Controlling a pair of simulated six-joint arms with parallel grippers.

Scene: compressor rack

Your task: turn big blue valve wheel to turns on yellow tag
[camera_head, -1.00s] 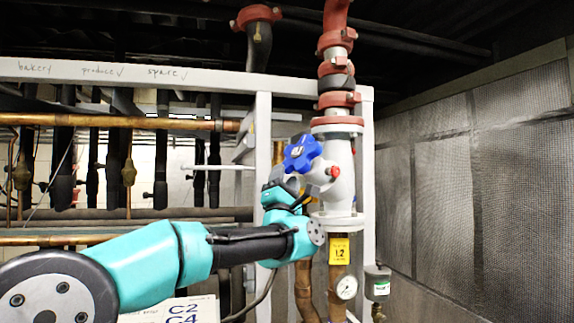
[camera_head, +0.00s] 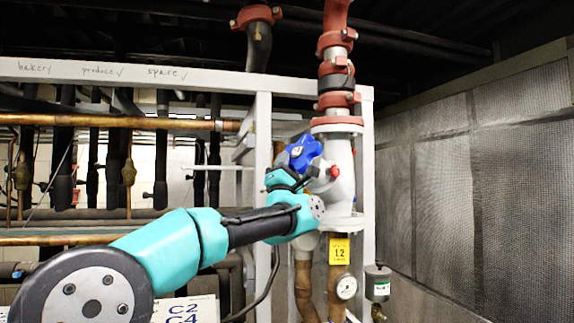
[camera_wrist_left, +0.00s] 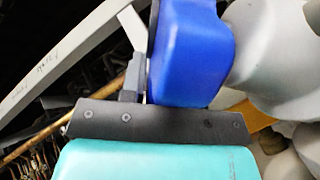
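The blue valve wheel (camera_head: 304,152) sits on the front left of a white valve body (camera_head: 341,180) on the vertical pipe. The yellow tag (camera_head: 339,251) hangs below the valve and appears to read "1.2". My left gripper (camera_head: 306,174) is right at the lower side of the wheel. In the left wrist view, the wheel (camera_wrist_left: 195,50) fills the space just beyond the dark gripper body. One grey finger (camera_wrist_left: 134,75) shows close along the wheel's left side. The other finger is hidden, so I cannot tell how far the gripper is closed. My right gripper is not in view.
A white frame post (camera_head: 263,150) stands just left of the valve. A pressure gauge (camera_head: 346,287) and a small canister (camera_head: 377,283) are below the tag. A mesh wall (camera_head: 450,180) closes off the right side. Copper and black pipes run behind my left arm.

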